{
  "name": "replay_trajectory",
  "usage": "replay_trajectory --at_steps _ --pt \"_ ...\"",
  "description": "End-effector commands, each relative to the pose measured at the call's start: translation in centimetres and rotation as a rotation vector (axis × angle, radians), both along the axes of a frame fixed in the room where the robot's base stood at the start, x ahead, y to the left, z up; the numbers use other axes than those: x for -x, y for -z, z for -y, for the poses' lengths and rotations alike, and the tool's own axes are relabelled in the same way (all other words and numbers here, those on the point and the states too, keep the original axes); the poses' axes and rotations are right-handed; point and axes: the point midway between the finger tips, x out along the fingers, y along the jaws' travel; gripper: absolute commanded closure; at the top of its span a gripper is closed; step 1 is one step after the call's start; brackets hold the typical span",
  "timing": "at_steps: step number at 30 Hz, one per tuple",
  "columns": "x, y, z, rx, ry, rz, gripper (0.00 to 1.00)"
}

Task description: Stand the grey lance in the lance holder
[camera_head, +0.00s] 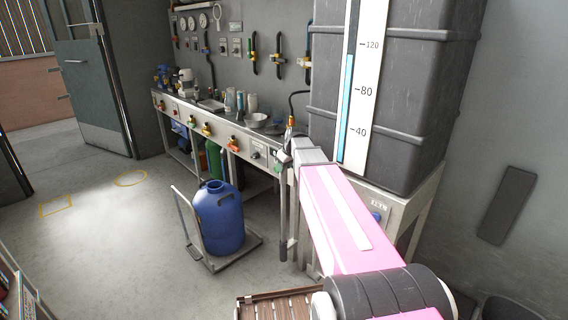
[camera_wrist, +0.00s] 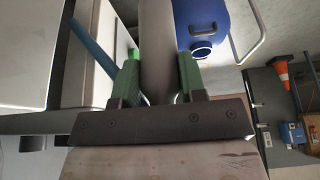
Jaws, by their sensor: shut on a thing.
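The grey lance (camera_wrist: 157,40) is a smooth grey tube in the wrist view, running up between the fingers. My gripper (camera_wrist: 158,76) has green finger pads and is shut on the lance, one pad on each side. In the head view, my gripper (camera_head: 281,165) is mostly hidden behind my pink arm, at the right end of the bench. The lance (camera_head: 283,225) hangs there nearly upright, beside the bench front, with its lower end close to the floor. I cannot make out the lance holder for certain in either view.
A steel bench (camera_head: 205,125) with valves and jars runs along the wall. A blue drum (camera_head: 218,215) stands on a trolley (camera_head: 238,256) left of the lance. A large dark tank (camera_head: 420,110) stands behind my arm. Floor at left is clear.

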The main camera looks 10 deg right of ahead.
Motion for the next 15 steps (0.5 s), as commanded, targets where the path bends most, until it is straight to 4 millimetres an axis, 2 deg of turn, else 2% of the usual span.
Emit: replay_trajectory --at_steps 15 --pt "0.0 3.5 0.0 -0.001 0.001 0.001 1.00"
